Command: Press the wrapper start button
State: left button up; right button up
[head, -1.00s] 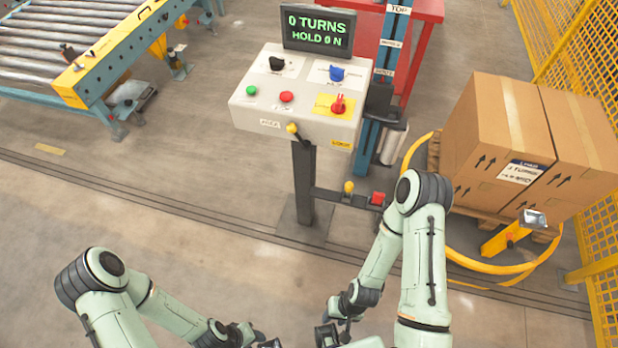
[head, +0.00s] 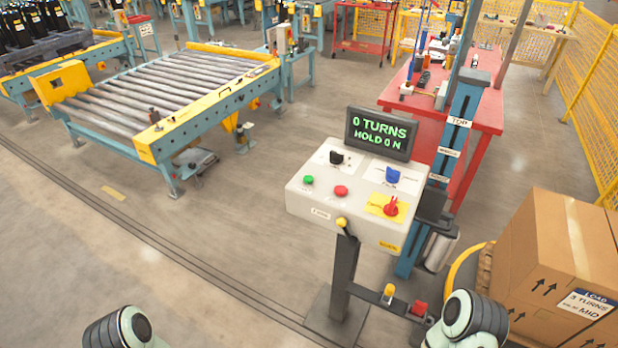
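The wrapper control box (head: 320,205) stands on a dark post in the middle of the head view. Its sloped face carries a green button (head: 308,180) at the left, a red button (head: 341,191) beside it, a black knob (head: 336,158), a blue knob (head: 392,176) and a red switch on a yellow plate (head: 391,206). The display (head: 381,134) above reads "0 TURNS HOLD 0 N". Only rounded parts of my two arms show at the bottom edge. Both grippers are out of view.
Cartons (head: 552,262) labelled "3 turns" and "MID" stand on a pallet at the right. A roller conveyor (head: 185,85) is at the left back. A red table (head: 487,112) stands behind the box, and yellow fencing (head: 598,100) runs along the right. Floor left of the post is clear.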

aim_at(308, 179)
jog(key=i+j+z, duration=0.1)
jog(key=j+z, duration=0.25)
jog(key=i+j+z, duration=0.1)
jog(key=j+z, duration=0.45)
jog(key=z, duration=0.15)
jog(key=i+j, duration=0.05)
